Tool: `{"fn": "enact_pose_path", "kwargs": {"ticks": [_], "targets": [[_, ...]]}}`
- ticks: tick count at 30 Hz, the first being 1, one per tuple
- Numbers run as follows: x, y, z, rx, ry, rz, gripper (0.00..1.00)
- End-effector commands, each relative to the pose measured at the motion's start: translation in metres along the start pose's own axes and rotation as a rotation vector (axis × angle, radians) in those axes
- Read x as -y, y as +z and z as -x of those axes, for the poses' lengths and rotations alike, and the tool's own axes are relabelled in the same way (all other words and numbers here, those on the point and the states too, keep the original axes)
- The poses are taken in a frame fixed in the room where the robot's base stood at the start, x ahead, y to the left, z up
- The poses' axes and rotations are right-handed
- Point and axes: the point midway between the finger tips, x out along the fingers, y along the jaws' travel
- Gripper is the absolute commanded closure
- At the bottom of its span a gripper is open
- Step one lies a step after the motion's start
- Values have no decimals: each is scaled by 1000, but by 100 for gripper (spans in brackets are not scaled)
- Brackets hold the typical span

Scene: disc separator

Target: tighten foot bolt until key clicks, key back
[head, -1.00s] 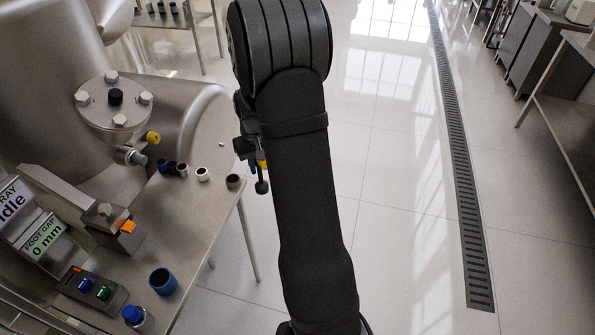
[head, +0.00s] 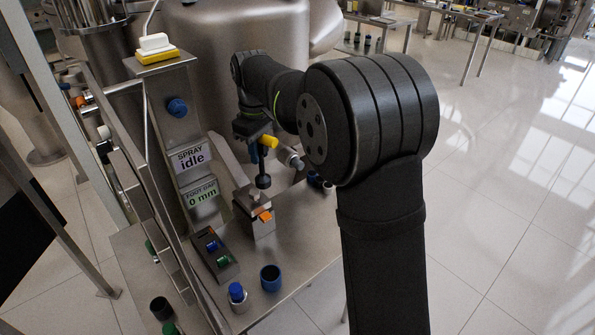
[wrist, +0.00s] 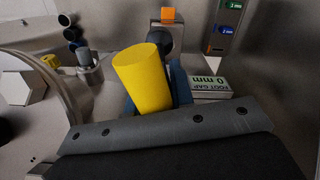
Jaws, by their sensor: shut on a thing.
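My gripper (head: 258,146) is shut on the key, whose yellow end (head: 270,142) points toward the right. In the wrist view the yellow end (wrist: 145,80) fills the middle and hides much of the jaws. The key's dark shaft and round black end (head: 263,182) hang down over the steel foot block (head: 260,226). The black end looks close above the block's top; I cannot tell whether it touches the foot bolt, which is hidden. An orange tab (head: 265,216) sits on the block and also shows in the wrist view (wrist: 168,14). The foot gap display (head: 201,195) reads 0 mm.
A spray display (head: 191,158) reads idle. A dark holder (head: 215,254) with blue and green pieces, a blue cup (head: 270,278) and a blue-capped bottle (head: 237,295) stand in front of the block. A large steel vessel (head: 240,35) stands behind. Open floor lies right.

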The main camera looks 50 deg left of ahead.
Motion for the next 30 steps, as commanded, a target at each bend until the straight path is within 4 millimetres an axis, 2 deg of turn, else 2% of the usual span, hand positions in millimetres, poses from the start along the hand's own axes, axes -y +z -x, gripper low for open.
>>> {"fn": "enact_pose_path", "kwargs": {"ticks": [1, 4, 11, 20, 30], "targets": [[3, -10, 7, -2, 1, 25, 100], [7, -22, 18, -1, 1, 57, 100], [10, -30, 25, 0, 0, 81, 100], [10, -29, 25, 0, 0, 79, 100], [10, -28, 1, 2, -2, 79, 100]]}}
